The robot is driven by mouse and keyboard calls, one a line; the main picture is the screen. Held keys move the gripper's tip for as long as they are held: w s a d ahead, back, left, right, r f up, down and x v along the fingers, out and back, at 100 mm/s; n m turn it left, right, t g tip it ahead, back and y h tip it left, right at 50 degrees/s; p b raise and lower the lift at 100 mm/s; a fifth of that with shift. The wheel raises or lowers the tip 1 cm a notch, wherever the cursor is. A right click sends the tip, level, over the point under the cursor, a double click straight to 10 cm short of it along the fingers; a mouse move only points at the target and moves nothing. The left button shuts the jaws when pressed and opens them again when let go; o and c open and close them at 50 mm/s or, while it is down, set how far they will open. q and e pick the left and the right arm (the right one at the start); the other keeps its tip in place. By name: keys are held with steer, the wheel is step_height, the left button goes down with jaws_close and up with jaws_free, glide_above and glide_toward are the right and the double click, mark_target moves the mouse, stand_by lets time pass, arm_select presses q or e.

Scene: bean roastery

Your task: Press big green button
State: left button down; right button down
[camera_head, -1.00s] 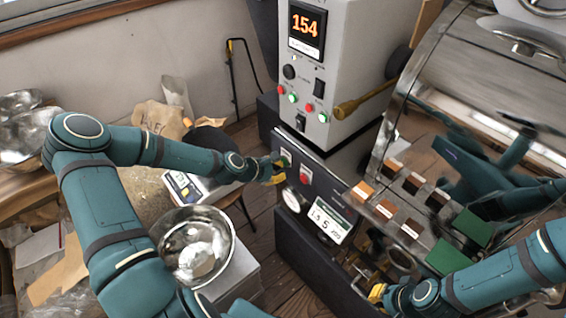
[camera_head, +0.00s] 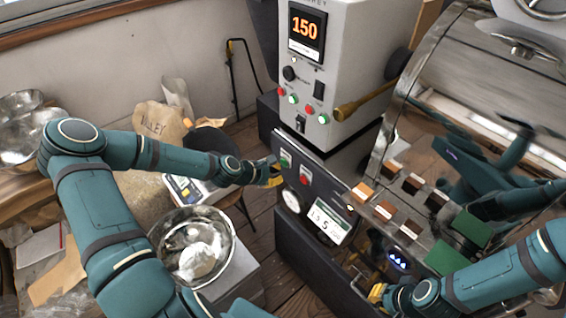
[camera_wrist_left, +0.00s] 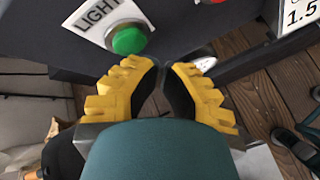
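The big green button (camera_head: 286,158) sits on the upper left of a dark control panel, with a red button (camera_head: 304,180) to its lower right. In the left wrist view the green button (camera_wrist_left: 129,40) is round, domed and fully visible beside a white label reading LIGHT. My left gripper (camera_head: 274,176) is just below and left of it, apart from it. In the wrist view its yellow fingertips (camera_wrist_left: 162,66) are together, below and right of the button, with nothing seen between them. My right gripper (camera_head: 376,292) is low by the machine; its opening is unclear.
A grey control box (camera_head: 335,70) with small buttons stands above the panel. A wooden-handled lever (camera_head: 358,104) juts out from the machine. A metal bowl (camera_head: 225,256) stands at left, near a scale (camera_head: 180,190). Sample blocks (camera_head: 384,210) lie on the right ledge.

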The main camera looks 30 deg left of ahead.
arm_select(q)
steer(key=shift+s, duration=0.1)
steer(key=s, duration=0.1)
steer(key=s+a+p, duration=0.1)
steer(key=s, duration=0.1)
steer(key=s+a, duration=0.1)
steer(key=shift+s+p, duration=0.35)
stand_by(0.3)
stand_by(0.7)
steer(key=s+d+f+m+g+h, duration=0.15)
steer(key=d+m, duration=0.25)
steer(key=d, duration=0.4)
steer(key=s+d+f+m+g, duration=0.2)
steer(key=s+d+m, duration=0.15)
steer(key=d, duration=0.35)
steer(key=s+d+f+m+g+y, duration=0.1)
steer(key=s+d+m+g+y, duration=0.1)
steer(key=s+d+m+g, duration=0.2)
steer(key=shift+s+d+m, duration=1.55)
steer(key=shift+s+m, duration=1.7)
steer(key=shift+m, duration=1.8)
